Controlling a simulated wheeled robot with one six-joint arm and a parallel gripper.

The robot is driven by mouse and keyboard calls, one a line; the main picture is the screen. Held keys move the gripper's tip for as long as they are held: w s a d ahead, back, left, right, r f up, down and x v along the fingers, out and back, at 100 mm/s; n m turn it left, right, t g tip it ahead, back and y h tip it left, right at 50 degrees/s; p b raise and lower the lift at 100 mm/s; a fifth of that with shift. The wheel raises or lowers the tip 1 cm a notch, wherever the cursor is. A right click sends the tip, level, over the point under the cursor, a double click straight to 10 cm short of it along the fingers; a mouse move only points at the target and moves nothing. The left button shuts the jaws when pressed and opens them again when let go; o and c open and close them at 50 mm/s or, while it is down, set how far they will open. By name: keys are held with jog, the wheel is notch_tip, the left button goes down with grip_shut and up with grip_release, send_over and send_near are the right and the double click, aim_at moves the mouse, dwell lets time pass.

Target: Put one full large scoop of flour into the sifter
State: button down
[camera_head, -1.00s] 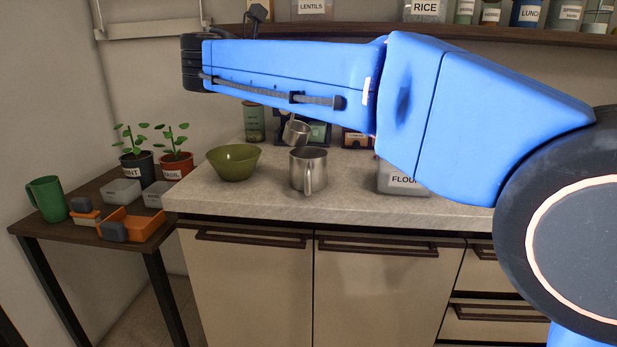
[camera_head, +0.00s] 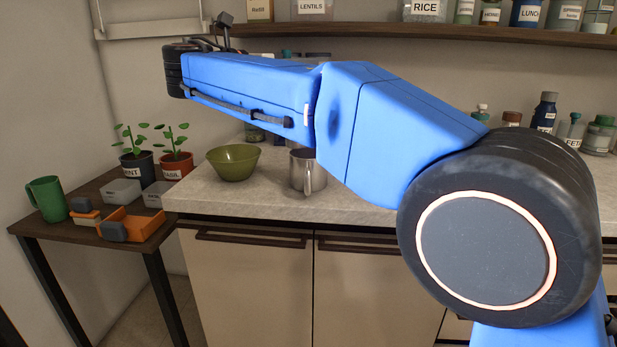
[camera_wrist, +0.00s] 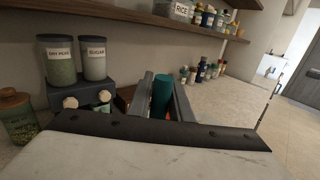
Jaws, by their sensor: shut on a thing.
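The sifter, seemingly the metal mug-shaped vessel (camera_head: 303,177) with a handle, stands upright on the counter, its upper right side partly covered by my arm. The flour container is hidden behind my arm in the head view. In the wrist view my gripper (camera_wrist: 163,100) is shut on a teal-green upright piece (camera_wrist: 162,92), perhaps a scoop handle. The scoop's bowl and any flour in it are out of sight. My gripper's fingers are hidden in the head view.
A green bowl (camera_head: 233,163) stands left of the sifter. A side table (camera_head: 60,228) holds potted plants, a green mug (camera_head: 48,198) and boxes. In the wrist view, labelled jars (camera_wrist: 58,62) stand on a dark rack (camera_wrist: 82,93) at left; bare counter (camera_wrist: 235,105) lies to the right.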

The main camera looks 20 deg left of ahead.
jog(key=shift+w+a+r, duration=0.25)
jog(key=shift+a+r, duration=0.25)
jog(key=shift+a, duration=0.3)
jog(key=shift+w+a+r, duration=0.2)
jog(key=shift+a+r, duration=0.3)
jog(key=shift+a, duration=0.3)
jog(key=shift+w+a+r, duration=0.25)
jog(key=shift+a+r, duration=0.25)
jog(key=shift+a, duration=0.3)
